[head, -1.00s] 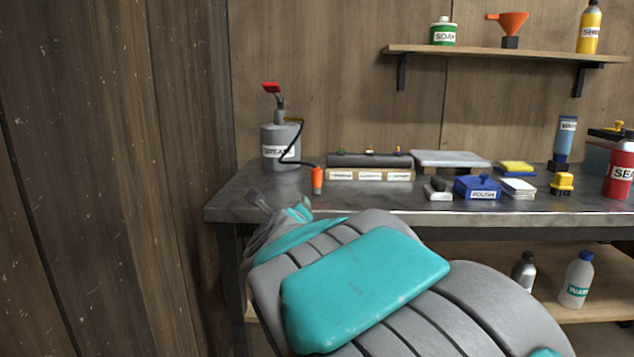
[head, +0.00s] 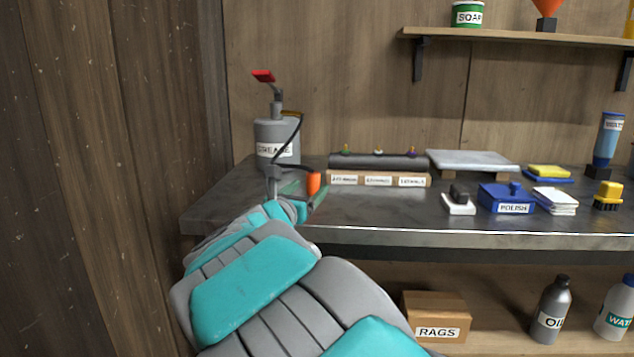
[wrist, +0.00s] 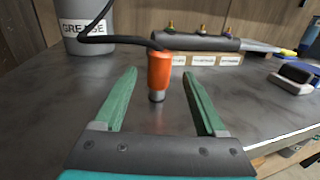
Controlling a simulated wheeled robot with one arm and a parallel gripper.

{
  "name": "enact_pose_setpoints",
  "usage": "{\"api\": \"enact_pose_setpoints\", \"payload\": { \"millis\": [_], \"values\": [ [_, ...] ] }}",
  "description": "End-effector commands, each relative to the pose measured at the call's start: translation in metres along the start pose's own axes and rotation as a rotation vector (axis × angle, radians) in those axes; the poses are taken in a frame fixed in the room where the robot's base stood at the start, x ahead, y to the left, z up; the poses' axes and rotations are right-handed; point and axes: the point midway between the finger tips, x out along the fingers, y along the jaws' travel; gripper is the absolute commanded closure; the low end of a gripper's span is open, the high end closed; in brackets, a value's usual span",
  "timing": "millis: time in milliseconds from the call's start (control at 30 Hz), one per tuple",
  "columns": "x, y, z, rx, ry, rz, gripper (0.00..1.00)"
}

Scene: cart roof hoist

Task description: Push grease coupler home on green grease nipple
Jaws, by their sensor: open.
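The grease coupler (head: 314,183) is an orange sleeve with a metal lower end and stands upright on the bench. It also shows in the wrist view (wrist: 159,70), with the black hose joined to its top. My gripper (head: 298,190) is open, with the coupler ahead of and between its green fingers in the wrist view (wrist: 159,88); I see no contact. Three small nipples stand on a dark bar (head: 375,162) behind the coupler. The leftmost looks like the green grease nipple (head: 346,148); in the wrist view the nipples look brassy.
The grey grease pump (head: 270,140) with a red handle stands behind my gripper, its hose arching to the coupler. A wooden block (head: 340,179) with labels fronts the bar. A grey slab (head: 470,159), blue polish box (head: 505,196) and white pad (head: 555,200) lie right. The bench front is clear.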

Motion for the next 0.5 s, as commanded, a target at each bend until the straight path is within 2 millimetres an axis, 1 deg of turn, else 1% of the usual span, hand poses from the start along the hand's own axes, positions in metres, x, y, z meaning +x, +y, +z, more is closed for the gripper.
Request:
{"api": "enact_pose_setpoints", "payload": {
  "millis": [100, 367, 500],
  "values": [
    [0.013, -0.001, 0.001, -0.002, 0.000, -0.004, 0.26],
    [0.033, -0.001, 0.006, -0.003, 0.000, -0.002, 0.26],
    [0.051, 0.001, 0.012, -0.002, -0.001, -0.002, 0.26]
  ]
}}
